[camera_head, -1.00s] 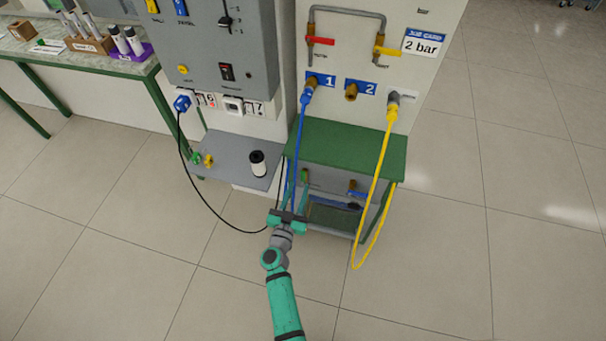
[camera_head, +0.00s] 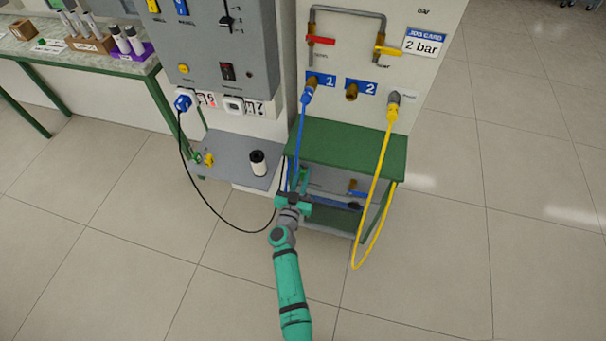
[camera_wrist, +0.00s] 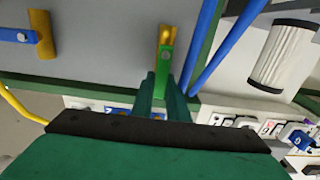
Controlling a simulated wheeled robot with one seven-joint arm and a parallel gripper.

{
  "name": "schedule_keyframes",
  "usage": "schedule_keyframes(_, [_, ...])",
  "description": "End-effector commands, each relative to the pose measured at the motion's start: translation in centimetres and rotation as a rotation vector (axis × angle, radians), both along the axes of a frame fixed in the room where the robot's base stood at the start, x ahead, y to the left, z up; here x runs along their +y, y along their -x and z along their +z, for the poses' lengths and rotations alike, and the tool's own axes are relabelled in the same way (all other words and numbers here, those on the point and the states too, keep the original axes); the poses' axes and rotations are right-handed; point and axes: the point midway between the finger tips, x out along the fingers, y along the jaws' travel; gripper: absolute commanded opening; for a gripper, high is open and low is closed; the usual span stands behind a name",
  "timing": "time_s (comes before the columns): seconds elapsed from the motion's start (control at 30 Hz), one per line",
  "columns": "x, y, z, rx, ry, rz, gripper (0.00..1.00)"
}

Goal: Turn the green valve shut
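The green valve handle (camera_wrist: 164,64) points from its brass body (camera_wrist: 166,34) toward my gripper in the wrist view. In the head view the green handle (camera_head: 305,175) shows at the left of the space under the green bench top. My gripper (camera_wrist: 162,82) is at the handle's near end, with its two dark green fingers close together and the handle end in line with the gap between them. I cannot tell whether the fingers touch or grip it. In the head view my gripper (camera_head: 294,196) is in front of the bench's left side.
The green bench top (camera_head: 350,150) overhangs the valve. A blue-handled valve (camera_head: 357,188) sits to its right. A blue hose (camera_head: 299,135) hangs close by the gripper, and a yellow hose (camera_head: 376,185) hangs on the right. A black-and-white cylinder (camera_head: 257,163) stands on the grey shelf at left.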

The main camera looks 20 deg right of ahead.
Motion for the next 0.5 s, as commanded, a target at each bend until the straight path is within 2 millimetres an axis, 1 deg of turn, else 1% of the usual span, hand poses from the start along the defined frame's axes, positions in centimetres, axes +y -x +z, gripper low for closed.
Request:
schedule_keyframes(0.27, [-0.15, 0.02, 0.02, -0.006, -0.008, -0.001, 0.0])
schedule_keyframes(0.5, [-0.49, 0.24, 0.02, -0.053, -0.079, -0.001, 0.0])
